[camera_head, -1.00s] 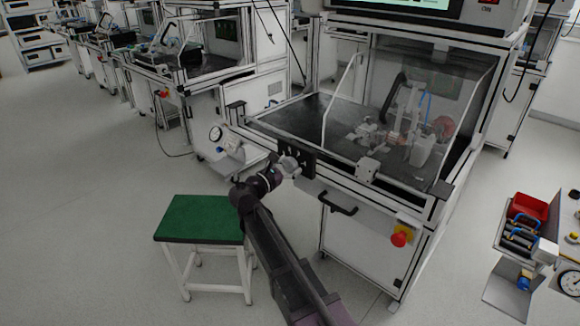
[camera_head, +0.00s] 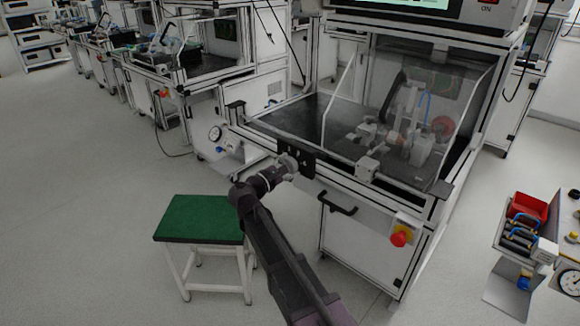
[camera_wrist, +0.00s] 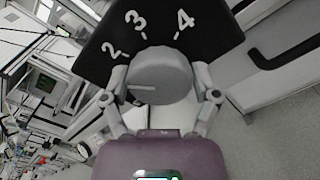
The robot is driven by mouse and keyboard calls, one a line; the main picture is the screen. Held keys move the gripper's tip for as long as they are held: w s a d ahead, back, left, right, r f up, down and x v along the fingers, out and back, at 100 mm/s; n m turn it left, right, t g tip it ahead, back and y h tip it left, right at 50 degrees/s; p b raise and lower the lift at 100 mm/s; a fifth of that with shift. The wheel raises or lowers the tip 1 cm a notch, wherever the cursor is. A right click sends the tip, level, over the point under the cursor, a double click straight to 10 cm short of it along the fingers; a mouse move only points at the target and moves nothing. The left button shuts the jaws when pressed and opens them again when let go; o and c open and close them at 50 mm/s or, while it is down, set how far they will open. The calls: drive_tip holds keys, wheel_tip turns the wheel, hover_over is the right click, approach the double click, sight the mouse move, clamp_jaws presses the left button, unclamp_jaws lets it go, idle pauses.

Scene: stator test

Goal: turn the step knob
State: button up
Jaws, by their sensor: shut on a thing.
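The step knob (camera_wrist: 165,75) is a grey round knob on a black panel (camera_wrist: 105,40) with white numerals 2, 3 and 4 in the wrist view. A pale line on its face points to the left of that picture, below the 2. My gripper (camera_wrist: 160,82) has one finger on each side of the knob and is shut on it. In the head view, my gripper (camera_head: 288,164) is at the black panel (camera_head: 302,158) on the front of the test bench; the knob is too small there to read.
A stool with a green seat (camera_head: 200,218) stands left of my arm. A black handle (camera_head: 338,203) and a red emergency button (camera_head: 399,237) are on the bench front, right of my gripper. Free floor lies at the left.

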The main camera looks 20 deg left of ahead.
drive_tip(key=shift+m, duration=1.6)
drive_tip(key=o, duration=1)
drive_tip(key=shift+c, duration=0.2)
drive_tip(key=shift+s, duration=0.15)
drive_tip(key=v, duration=1.1)
drive_tip(key=shift+s+a, duration=0.2)
drive_tip(key=shift+s, duration=0.15)
drive_tip(key=shift+f, duration=0.1)
